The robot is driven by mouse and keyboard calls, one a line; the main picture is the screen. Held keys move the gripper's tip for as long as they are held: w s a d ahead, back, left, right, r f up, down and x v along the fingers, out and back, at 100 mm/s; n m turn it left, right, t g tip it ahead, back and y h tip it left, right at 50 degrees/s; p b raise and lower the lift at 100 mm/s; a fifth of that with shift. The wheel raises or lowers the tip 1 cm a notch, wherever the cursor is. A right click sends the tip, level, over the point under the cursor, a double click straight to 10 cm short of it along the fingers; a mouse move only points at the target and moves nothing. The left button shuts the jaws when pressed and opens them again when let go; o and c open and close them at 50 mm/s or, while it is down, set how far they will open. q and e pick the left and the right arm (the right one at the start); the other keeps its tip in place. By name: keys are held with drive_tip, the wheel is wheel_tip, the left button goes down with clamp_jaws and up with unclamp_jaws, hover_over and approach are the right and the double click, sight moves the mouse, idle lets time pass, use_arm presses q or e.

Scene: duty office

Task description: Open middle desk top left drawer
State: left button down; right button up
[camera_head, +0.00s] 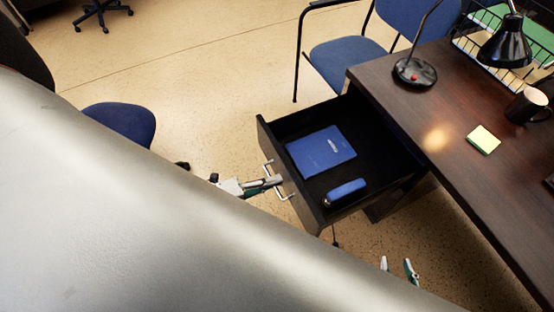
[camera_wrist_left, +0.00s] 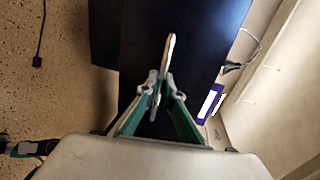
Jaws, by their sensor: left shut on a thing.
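The top left drawer (camera_head: 264,140) of the desk (camera_head: 440,130) is pulled well out, and its dark inside shows in the head view. A blue book (camera_head: 321,150) and a small blue object (camera_head: 345,192) lie in it. My left gripper (camera_head: 272,183) is shut on the drawer's silver handle (camera_head: 283,195). In the left wrist view, the fingers (camera_wrist_left: 160,92) of my left gripper close around the handle bar (camera_wrist_left: 169,55) in front of the dark drawer front (camera_wrist_left: 205,30). My right gripper (camera_head: 397,267) is open and empty below the drawer, its fingertips apart.
On the desk are a black lamp (camera_head: 505,45), a mug (camera_head: 526,105), a yellow notepad (camera_head: 483,139) and a wire tray (camera_head: 470,45). A blue chair (camera_head: 345,60) stands behind the drawer. Another chair (camera_head: 122,121) is at the left. Speckled floor lies between them.

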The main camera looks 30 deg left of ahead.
use_arm(q)
drive_tip(key=c, duration=2.5)
unclamp_jaws()
drive_tip(key=v, duration=1.2)
